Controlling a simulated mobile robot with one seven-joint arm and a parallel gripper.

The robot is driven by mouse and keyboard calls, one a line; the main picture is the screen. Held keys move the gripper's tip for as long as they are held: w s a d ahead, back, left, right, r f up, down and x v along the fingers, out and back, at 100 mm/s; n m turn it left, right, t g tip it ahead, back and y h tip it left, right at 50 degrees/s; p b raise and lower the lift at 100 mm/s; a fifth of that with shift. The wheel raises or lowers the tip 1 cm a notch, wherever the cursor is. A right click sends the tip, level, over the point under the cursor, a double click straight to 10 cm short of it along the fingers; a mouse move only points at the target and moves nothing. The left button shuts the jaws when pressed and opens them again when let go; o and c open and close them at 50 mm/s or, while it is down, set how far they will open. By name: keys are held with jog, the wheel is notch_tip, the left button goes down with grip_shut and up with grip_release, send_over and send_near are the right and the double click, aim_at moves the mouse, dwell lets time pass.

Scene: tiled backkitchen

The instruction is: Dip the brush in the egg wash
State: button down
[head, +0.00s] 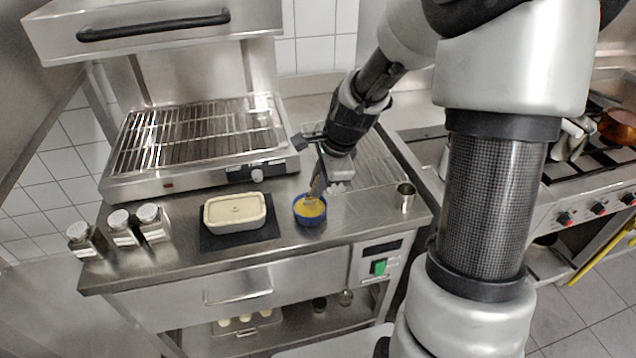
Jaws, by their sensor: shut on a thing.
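A small blue bowl (298,217) stands on the steel counter, right of the cream dish. It holds yellow egg wash (314,212). My gripper (319,160) is above and slightly behind the bowl, shut on the brush (316,182). The brush points down, slightly tilted, with its lower end inside the bowl's outline at the egg wash. Whether the bristles are under the surface is too small to tell. Part of the upper handle is hidden by my gripper.
A cream rectangular dish (235,213) sits on a dark mat (245,240). Several shakers (122,228) stand at the left. A grill (185,140) is behind. A metal cup (405,197) stands at the right, near a wire rack (375,170). The stove (590,180) is further right.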

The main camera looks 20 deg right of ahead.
aim_at(318, 174)
jog(key=shift+f+b, duration=0.45)
jog(key=shift+f, duration=0.2)
dwell(1.2)
jog(key=shift+s, duration=0.1)
jog(key=shift+r+p, duration=2.8)
jog(key=shift+r, duration=0.8)
jog(key=shift+f, duration=0.1)
jog(key=n, duration=0.1)
jog(key=f+n+y, duration=0.1)
jog(key=n, duration=0.1)
jog(key=shift+s+a+f+n+g, duration=0.2)
jog(key=shift+s+n+g, duration=0.1)
jog(key=shift+s+g, duration=0.1)
jog(key=s+f+n+g, duration=0.1)
jog(key=n, duration=0.3)
jog(key=s+f+n+g, duration=0.1)
jog(key=s+n+g, duration=0.1)
jog(key=n, duration=0.3)
jog(key=s+a+f+n+g, duration=0.1)
jog(key=n, duration=0.4)
jog(key=shift+s+f+g, duration=0.2)
jog(key=shift+f+g, duration=0.1)
jog(key=shift+f, duration=0.1)
